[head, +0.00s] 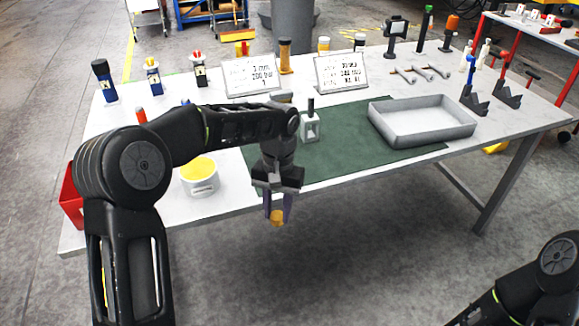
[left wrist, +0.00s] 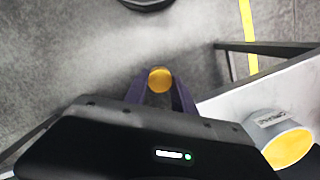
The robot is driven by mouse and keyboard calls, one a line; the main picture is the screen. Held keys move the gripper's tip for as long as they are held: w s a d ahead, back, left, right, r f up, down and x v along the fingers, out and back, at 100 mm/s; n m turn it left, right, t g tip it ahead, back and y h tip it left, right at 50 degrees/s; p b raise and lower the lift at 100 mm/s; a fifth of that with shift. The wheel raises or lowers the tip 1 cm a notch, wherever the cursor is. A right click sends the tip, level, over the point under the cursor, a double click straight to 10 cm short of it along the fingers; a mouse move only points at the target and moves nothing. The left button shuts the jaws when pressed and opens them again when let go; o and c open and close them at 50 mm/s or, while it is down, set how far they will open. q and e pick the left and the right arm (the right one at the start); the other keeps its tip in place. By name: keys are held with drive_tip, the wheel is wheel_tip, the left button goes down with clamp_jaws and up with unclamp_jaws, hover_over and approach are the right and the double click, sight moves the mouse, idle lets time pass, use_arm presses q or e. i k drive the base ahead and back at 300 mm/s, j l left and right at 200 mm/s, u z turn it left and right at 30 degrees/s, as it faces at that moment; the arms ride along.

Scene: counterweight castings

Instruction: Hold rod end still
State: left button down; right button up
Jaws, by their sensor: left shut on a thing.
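My left gripper (head: 276,205) hangs just off the front edge of the table, pointing down. It is shut on a small yellow-orange round-ended piece (head: 276,216), perhaps the rod end. In the left wrist view the piece (left wrist: 160,80) shows as a yellow disc between the two dark purple fingers of the gripper (left wrist: 160,88), with floor behind it. The rest of the piece is hidden, and I cannot tell how long it is. My right forearm shows at the lower right of the head view, but its gripper is out of view.
The table (head: 225,205) carries a green mat (head: 350,150), a grey tray (head: 424,135) and a small grey block with a dark top (head: 310,127). A white tub with yellow contents (head: 199,180) stands near the front edge, and a red bin (head: 71,200) at the left.

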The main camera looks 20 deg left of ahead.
sight(312, 118)
drive_tip(key=i+l+u, duration=0.1)
drive_tip(key=u, duration=0.35)
drive_tip(key=i+l+u, duration=0.1)
drive_tip(key=u, duration=0.35)
drive_tip(key=i+l+u, duration=0.1)
drive_tip(key=u, duration=0.3)
drive_tip(key=i+l+u, duration=0.15)
drive_tip(key=l, duration=0.45)
drive_tip(key=i+l+u, duration=0.2)
drive_tip(key=l, duration=0.35)
drive_tip(key=l+u, duration=0.15)
drive_tip(key=l, duration=0.45)
